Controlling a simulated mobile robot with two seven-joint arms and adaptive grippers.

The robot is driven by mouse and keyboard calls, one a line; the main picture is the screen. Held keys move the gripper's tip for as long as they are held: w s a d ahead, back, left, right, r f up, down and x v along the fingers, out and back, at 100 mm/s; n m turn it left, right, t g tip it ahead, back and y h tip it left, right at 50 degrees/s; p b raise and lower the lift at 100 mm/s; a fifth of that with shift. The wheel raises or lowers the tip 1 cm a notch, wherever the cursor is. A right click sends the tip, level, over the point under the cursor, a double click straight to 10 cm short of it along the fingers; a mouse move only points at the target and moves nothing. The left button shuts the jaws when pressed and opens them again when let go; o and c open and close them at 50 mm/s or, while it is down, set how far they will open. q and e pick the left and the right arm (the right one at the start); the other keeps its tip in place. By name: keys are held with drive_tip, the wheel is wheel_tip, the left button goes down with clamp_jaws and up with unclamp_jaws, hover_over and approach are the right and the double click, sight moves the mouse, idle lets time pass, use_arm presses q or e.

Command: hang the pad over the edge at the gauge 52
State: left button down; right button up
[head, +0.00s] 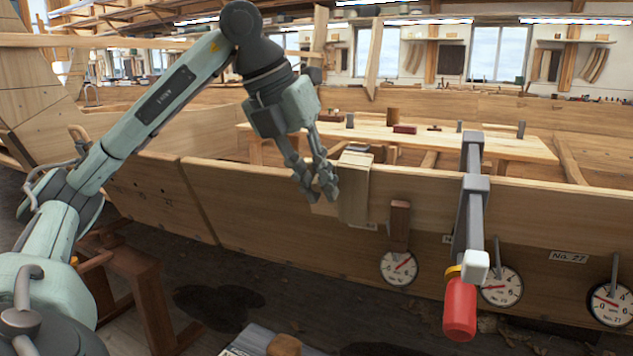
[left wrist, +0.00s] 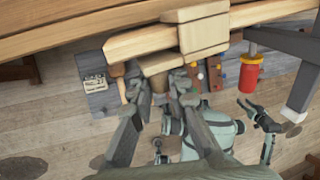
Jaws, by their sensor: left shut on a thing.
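The pad (head: 354,190) is pale and wood-coloured, with a flap down the near face of the hull plank (head: 270,205) and a part at its top edge. In the left wrist view the pad (left wrist: 203,33) lies across the plank edge. My left gripper (head: 322,192) is at the pad's left side, shut on a pale part of it; the fingers hide the exact grip. Three round dial gauges hang along the plank: left (head: 399,267), middle (head: 500,286) and right (head: 609,304). I cannot read 52 on any. My right gripper seems to show, small, in the left wrist view (left wrist: 255,110).
A grey clamp (head: 470,205) with a red handle (head: 460,308) sits on the plank right of the pad and sticks out towards me. A brown block (head: 400,225) is above the left gauge. A bench (head: 480,147) with small items stands behind.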

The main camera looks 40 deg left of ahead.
use_arm(q)
drive_tip(key=shift+w+f, duration=0.1)
drive_tip(key=shift+f, duration=0.3)
idle(0.5)
drive_tip(key=c, duration=1.4)
unclamp_jaws()
drive_tip(key=shift+a, duration=0.1)
drive_tip(key=shift+o, duration=0.2)
drive_tip(key=v, duration=0.7)
drive_tip(key=shift+r, duration=0.3)
